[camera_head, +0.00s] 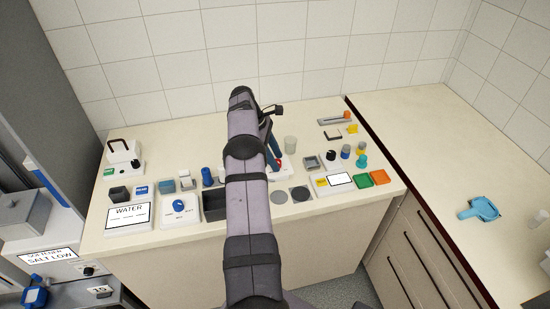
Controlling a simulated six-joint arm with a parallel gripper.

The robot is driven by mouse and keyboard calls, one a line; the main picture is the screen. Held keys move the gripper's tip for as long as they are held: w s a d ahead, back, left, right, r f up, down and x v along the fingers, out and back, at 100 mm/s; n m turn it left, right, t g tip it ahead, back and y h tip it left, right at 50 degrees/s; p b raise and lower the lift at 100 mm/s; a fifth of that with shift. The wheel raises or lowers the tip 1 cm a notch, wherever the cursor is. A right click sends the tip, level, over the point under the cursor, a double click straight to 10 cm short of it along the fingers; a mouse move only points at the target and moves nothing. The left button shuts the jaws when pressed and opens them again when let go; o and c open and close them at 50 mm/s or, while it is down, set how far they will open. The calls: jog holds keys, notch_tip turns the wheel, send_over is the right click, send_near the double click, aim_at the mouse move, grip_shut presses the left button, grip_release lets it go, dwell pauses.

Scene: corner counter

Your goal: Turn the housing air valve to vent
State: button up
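I cannot tell for certain which part is the housing air valve. A white box with a blue rotary knob (179,205) stands at the counter's front left; small marks around the knob are too small to read. Another blue fitting (35,297) sits at the lower left, by the softener unit. My arm rises through the middle of the view and bends over near the back of the counter. My gripper is hidden or too unclear behind the arm, close to a dark blue slanted part (272,148) above a white-and-red item.
A WATER sign (129,217) stands left of the knob box. A dark open bin (214,205) is right of it. Several small blocks and cylinders crowd the counter. A softener display (50,257) reads SALT LOW. The right counter holds a light blue item (479,208) and is otherwise mostly clear.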

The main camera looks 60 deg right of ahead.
dwell(0.3)
jog(key=v, duration=0.5)
jog(key=shift+r, duration=0.3)
jog(key=shift+p+v, duration=0.85)
jog(key=shift+p, duration=0.25)
jog(key=shift+w+a, duration=0.1)
jog(key=shift+f, duration=0.15)
